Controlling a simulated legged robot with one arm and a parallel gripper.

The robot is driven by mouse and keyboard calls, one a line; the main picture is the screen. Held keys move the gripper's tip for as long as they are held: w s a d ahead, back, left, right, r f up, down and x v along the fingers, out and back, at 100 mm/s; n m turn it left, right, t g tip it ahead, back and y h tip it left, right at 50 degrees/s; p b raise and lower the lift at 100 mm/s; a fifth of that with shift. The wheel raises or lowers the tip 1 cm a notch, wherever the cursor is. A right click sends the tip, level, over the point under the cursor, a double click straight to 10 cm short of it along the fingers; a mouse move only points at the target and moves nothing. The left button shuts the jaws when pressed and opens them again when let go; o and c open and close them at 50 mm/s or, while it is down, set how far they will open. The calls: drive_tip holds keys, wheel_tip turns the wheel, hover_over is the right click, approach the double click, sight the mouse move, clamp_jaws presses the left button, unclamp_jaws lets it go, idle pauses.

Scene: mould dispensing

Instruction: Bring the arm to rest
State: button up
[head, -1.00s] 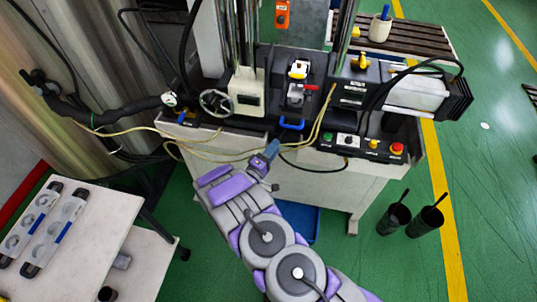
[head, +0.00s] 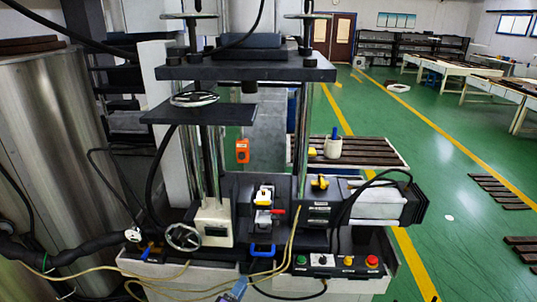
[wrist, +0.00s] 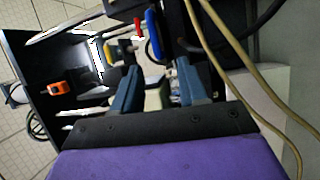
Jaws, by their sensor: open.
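My gripper (wrist: 158,88) shows in the wrist view with its two blue-grey fingers apart and nothing visible between them. Its purple and black housing fills the bottom of that view. In the head view only a small blue part of my gripper (head: 233,290) shows at the bottom edge, in front of the dispensing machine. The rest of my arm is out of that view. The blue handle (head: 262,251) on the machine's front is just above it; the handle also shows in the wrist view (wrist: 154,25). I cannot tell the gap between them.
The machine's control panel (head: 338,262) with coloured buttons is to the right of my gripper. Yellowish cables (head: 165,274) hang close by on the left. A handwheel (head: 182,236) and a black hose (head: 70,255) are further left. Green floor (head: 440,180) is open on the right.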

drive_tip(key=w+a+r+m+g+y, duration=0.4)
drive_tip(key=w+r+g+y, duration=0.1)
drive_tip(key=w+r+y, duration=0.25)
drive_tip(key=s+d+r+m+g+y, duration=0.1)
drive_tip(key=s+d+r+g+y, duration=0.15)
drive_tip(key=r, duration=0.35)
drive_tip(key=s+d+r+g+y, duration=0.1)
drive_tip(key=s+r+g, duration=0.1)
drive_tip(key=s+r, duration=0.25)
drive_tip(key=s+d+r+m+g+h, duration=0.1)
drive_tip(key=s+d+r+m+g, duration=0.1)
drive_tip(key=s+d, duration=0.6)
drive_tip(key=s+d+r+m+g+h, duration=0.1)
drive_tip(key=s+d+r+g, duration=0.3)
drive_tip(key=s+d, duration=0.5)
drive_tip(key=s+d+r+m+g+h, duration=0.1)
drive_tip(key=s+d+r+m+g, duration=0.2)
drive_tip(key=s+d, duration=0.6)
drive_tip(key=s+g+b, duration=0.1)
drive_tip(key=s, duration=1.5)
drive_tip(key=shift+r+m, duration=0.2)
drive_tip(key=shift+m, duration=0.2)
